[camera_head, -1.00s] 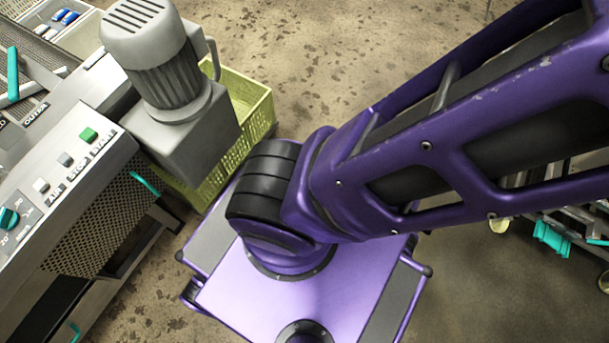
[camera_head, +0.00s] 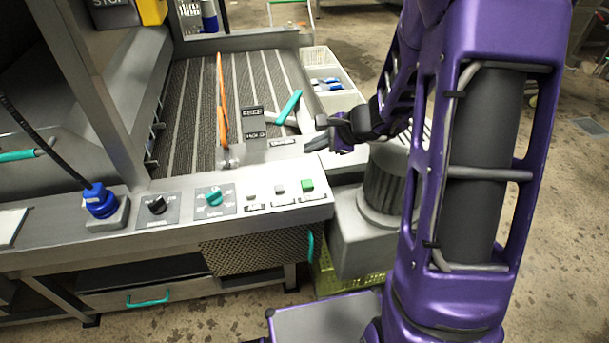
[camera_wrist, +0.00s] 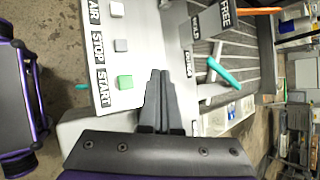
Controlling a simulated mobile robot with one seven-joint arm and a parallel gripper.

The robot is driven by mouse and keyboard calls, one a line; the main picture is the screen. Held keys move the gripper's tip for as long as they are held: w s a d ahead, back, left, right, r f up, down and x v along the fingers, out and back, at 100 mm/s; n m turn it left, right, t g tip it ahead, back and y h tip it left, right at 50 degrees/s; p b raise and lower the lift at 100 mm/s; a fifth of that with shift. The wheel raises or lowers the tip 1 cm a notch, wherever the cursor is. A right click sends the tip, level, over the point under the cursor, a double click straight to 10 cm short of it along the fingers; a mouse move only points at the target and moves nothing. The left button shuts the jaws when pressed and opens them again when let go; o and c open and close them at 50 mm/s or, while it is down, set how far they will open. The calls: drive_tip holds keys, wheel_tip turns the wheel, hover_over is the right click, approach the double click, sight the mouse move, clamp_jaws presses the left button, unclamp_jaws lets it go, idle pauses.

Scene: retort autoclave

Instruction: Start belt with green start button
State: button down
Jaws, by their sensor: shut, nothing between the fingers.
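The green start button (camera_head: 307,185) is the rightmost of three small square buttons on the grey control panel (camera_head: 232,219). In the wrist view the green button (camera_wrist: 125,82) sits beside the START label, left of my gripper's fingertips. My gripper (camera_head: 310,141) is shut and empty, above and behind the button in the head view and apart from it. Its closed fingers also show in the wrist view (camera_wrist: 160,76). The belt (camera_head: 195,100) is a dark ribbed surface behind the panel.
Two grey buttons, STOP (camera_wrist: 121,45) and AIR (camera_wrist: 117,9), are in line with the green one. A teal knob (camera_head: 214,196), a black knob (camera_head: 157,205) and a blue plug (camera_head: 99,200) are further left. A teal lever (camera_head: 288,107) and a grey motor (camera_head: 384,182) are near my arm.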

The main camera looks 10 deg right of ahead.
sight(312, 184)
drive_tip(key=shift+f+b, duration=3.7)
drive_tip(key=shift+f, duration=0.75)
drive_tip(key=shift+f, duration=0.1)
drive_tip(key=shift+f+b, duration=0.3)
drive_tip(key=shift+b, duration=0.3)
